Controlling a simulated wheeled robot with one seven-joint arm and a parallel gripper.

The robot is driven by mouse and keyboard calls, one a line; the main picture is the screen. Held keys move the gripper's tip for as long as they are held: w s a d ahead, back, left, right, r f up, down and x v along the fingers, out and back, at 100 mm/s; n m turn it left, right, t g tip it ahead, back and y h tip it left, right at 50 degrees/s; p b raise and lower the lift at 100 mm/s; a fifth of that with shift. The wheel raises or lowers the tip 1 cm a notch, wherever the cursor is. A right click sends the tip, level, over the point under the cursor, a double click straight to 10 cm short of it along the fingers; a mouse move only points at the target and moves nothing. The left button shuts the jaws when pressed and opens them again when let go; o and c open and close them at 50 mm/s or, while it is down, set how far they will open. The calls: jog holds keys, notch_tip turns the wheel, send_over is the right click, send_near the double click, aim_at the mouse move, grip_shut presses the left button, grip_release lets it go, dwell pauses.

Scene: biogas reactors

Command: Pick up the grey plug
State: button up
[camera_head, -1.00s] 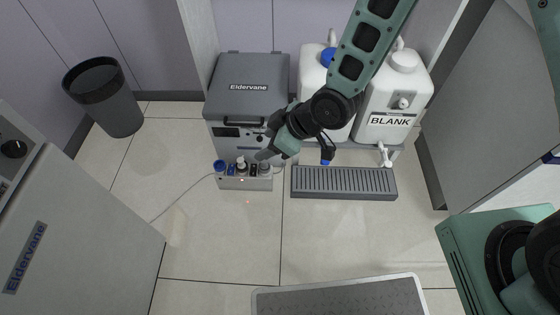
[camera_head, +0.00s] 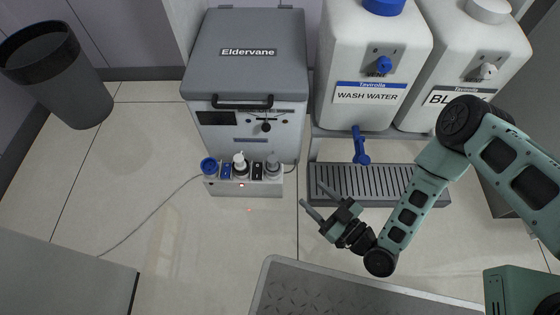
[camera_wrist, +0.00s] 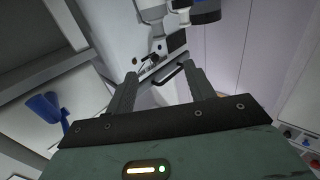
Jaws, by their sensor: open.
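The grey plug (camera_head: 272,163) stands upright at the right end of a pale power strip (camera_head: 243,186) in the head view. A white plug (camera_head: 239,161) and a blue plug (camera_head: 209,167) stand in the same strip to its left. My gripper (camera_head: 312,194) is open and empty, to the right of the strip and lower in the picture, apart from the grey plug. Its two fingers point up and left. The spread fingers (camera_wrist: 160,72) also show in the wrist view with nothing between them. I cannot make out the grey plug with certainty there.
A grey Eldervane box (camera_head: 248,60) stands behind the strip. A wash water canister (camera_head: 368,112) with a blue tap (camera_head: 361,146) stands above a slatted drip tray (camera_head: 345,183). A cable (camera_head: 150,216) runs left. The floor in front of the strip is clear.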

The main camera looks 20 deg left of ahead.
aim_at(276, 162)
jog(key=b+x, duration=0.5)
jog(key=x, duration=0.3)
jog(key=b+x, duration=0.5)
jog(key=x, duration=0.3)
jog(key=shift+w+a+f, duration=0.2)
jog(key=shift+w+a, duration=0.05)
jog(key=shift+a, duration=0.1)
jog(key=shift+w+a+r, duration=0.1)
jog(key=shift+w+a, duration=0.05)
jog(key=shift+a, duration=0.05)
jog(key=c, duration=1.1)
